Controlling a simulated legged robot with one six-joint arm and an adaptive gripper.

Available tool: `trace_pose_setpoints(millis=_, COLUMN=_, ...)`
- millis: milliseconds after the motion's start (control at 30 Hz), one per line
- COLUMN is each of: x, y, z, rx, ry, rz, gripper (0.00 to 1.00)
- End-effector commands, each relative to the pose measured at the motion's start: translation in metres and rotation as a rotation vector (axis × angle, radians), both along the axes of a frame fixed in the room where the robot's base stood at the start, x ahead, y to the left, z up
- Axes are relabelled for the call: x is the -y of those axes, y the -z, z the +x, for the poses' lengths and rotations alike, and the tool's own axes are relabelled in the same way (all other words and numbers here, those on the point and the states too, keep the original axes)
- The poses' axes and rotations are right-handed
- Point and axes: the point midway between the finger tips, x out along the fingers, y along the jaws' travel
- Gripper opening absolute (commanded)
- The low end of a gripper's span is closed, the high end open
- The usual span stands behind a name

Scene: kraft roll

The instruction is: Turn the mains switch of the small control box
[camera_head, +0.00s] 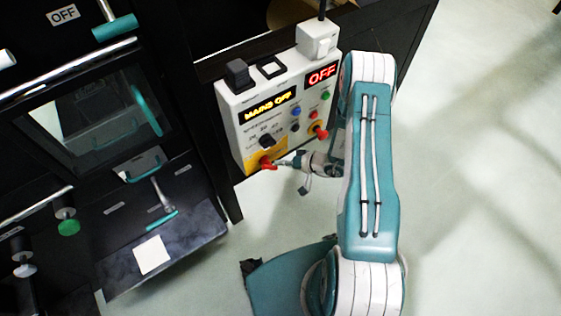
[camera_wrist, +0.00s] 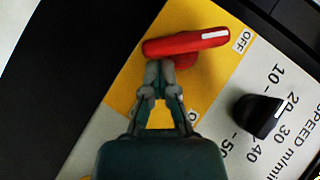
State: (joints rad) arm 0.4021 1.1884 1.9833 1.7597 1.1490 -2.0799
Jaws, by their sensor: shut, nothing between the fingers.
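The small control box (camera_head: 232,122) is a white panel in the head view, with one lit display reading MAINS OFF and another reading OFF. Its mains switch (camera_head: 266,162) is a red handle on a yellow patch at the lower left of the panel. In the wrist view the red switch (camera_wrist: 185,43) has a white mark at its end by the OFF label. My gripper (camera_wrist: 160,68) is shut and empty, its fingertips right at the lower side of the red handle. I cannot tell whether they touch. In the head view my gripper (camera_head: 281,162) is just right of the switch.
A black speed knob (camera_wrist: 258,115) is to the right of the switch in the wrist view. A red knob (camera_head: 320,132) and several small coloured buttons are on the panel's right half. Black machinery with a metal-handled door (camera_head: 95,120) stands left. Floor at right is clear.

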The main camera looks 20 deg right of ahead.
Motion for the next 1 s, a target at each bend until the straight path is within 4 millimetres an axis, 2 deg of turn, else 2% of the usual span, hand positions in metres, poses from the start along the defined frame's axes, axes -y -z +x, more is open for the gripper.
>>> trace_pose_setpoints(millis=467, x=-0.001, y=0.008, z=-0.002, rx=-0.049, ry=-0.002, rz=0.133, gripper=0.00)
trace_pose_setpoints(millis=1000, x=-0.006, y=0.024, z=-0.004, rx=-0.179, ry=-0.003, rz=0.533, gripper=0.00)
